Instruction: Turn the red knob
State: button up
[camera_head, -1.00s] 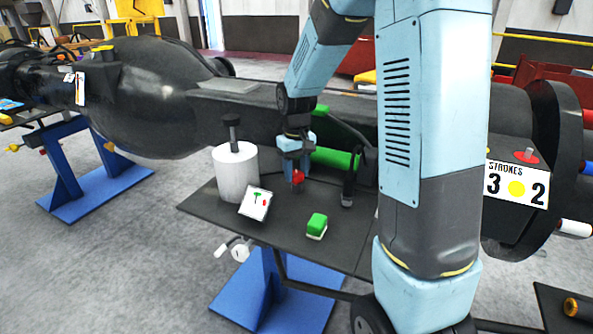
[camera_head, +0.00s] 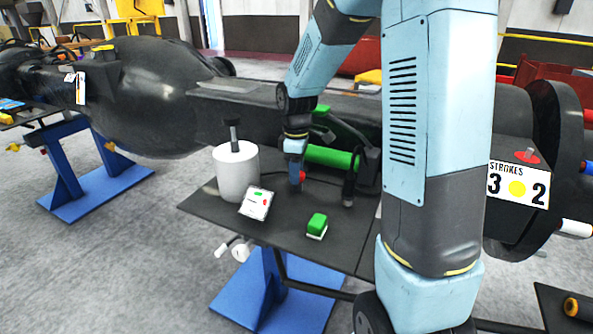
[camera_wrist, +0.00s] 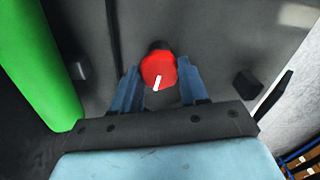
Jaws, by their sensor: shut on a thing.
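The red knob (camera_wrist: 158,70) shows in the wrist view with a white pointer line on its face, pointing down and slightly left. My gripper (camera_wrist: 160,80) has one blue finger on each side of the knob and is shut on it. In the head view the knob (camera_head: 302,176) is mostly hidden behind my gripper (camera_head: 296,178), which points down at the dark shelf (camera_head: 270,215). A small tilted card (camera_head: 257,203) with a green and a red mark stands on the shelf, left of the gripper.
A white cylinder (camera_head: 236,170) with a dark post stands left of the gripper. A green roller (camera_head: 332,157) lies close behind it, and a dark upright lever (camera_head: 349,187) stands to the right. A green block (camera_head: 317,224) sits in front. A sign (camera_head: 517,185) reads "STROKES 3 2".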

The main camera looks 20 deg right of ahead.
jog(key=shift+n, duration=0.6)
jog(key=o, duration=1.1)
jog(key=shift+c, duration=0.2)
notch_tip(320, 180, up, 14)
jog(key=shift+f, duration=0.1)
